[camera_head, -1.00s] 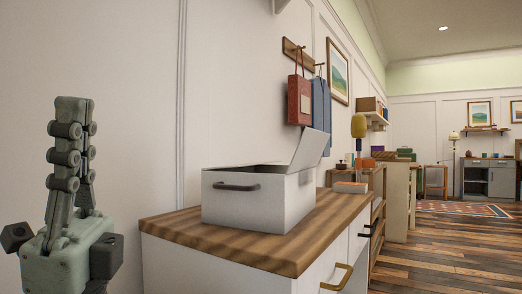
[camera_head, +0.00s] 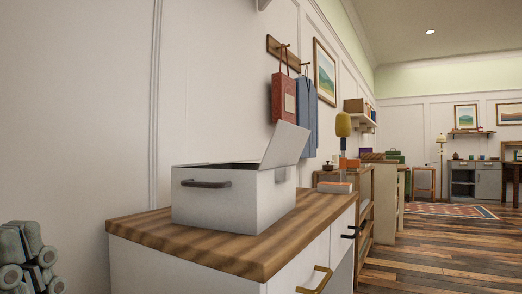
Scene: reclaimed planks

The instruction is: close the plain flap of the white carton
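The white carton (camera_head: 238,204) stands on the wooden top of a white cabinet, with a dark handle (camera_head: 206,184) on its near face. One plain flap (camera_head: 285,145) stands up and leans outward at the right side of the carton. The rest of the top edge looks low and flat, with a dark opening showing; the inside is hidden from this low angle. My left gripper (camera_head: 30,258) is at the bottom left corner, cut off by the frame, well apart from the carton. Its fingers are too cropped to tell their opening. My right gripper is not in view.
The cabinet's wooden top (camera_head: 190,238) has bare room in front of the carton. An orange and white box (camera_head: 334,187) lies behind it. A red bag (camera_head: 283,98) and a blue cloth (camera_head: 306,104) hang on the wall. Open floor lies to the right.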

